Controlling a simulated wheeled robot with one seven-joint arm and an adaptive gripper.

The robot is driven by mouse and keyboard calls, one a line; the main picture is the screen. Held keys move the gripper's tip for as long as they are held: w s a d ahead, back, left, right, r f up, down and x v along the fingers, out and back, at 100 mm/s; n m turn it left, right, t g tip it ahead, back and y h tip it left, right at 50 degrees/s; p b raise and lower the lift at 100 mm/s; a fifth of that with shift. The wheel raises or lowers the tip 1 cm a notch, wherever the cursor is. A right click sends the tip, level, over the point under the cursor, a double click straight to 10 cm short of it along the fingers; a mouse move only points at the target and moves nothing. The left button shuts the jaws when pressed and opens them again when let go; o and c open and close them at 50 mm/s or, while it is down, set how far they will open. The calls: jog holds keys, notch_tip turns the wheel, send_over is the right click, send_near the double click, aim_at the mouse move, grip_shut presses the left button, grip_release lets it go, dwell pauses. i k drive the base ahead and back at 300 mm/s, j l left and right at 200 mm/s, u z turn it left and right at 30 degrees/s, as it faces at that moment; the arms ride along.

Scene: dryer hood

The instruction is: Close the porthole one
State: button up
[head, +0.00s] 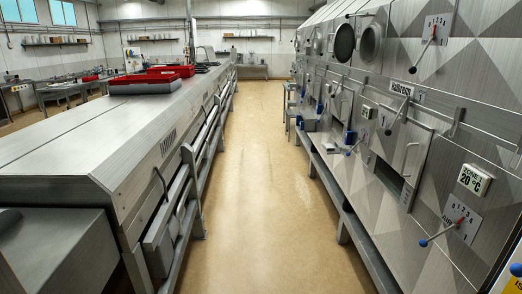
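Two round porthole shapes sit side by side high on the grey metal hood at right. The left one is a dark disc in a ring (345,42), and it seems to stand out from the wall. The right one is a pale-rimmed round (370,44) with a greyer middle. They look like a swung-open round door and its opening, but I cannot tell for sure at this distance. The hinge and latch are too small to make out. My gripper is not in view.
A rectangular hatch (403,146) with a bar handle has a dark gap below it. A long metal conveyor (75,118) lines the left. The tan floor aisle (262,190) between is clear.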

aim_at(344, 40)
jog(key=i+z, duration=0.1)
jog(key=i, duration=0.95)
jog(key=i+j, duration=0.2)
jog(key=i, duration=0.85)
jog(key=i+j+z, duration=0.2)
jog(key=i+z, duration=0.3)
jog(key=i+j+z, duration=0.5)
jog(key=i, duration=0.2)
jog(key=i+j+z, duration=0.5)
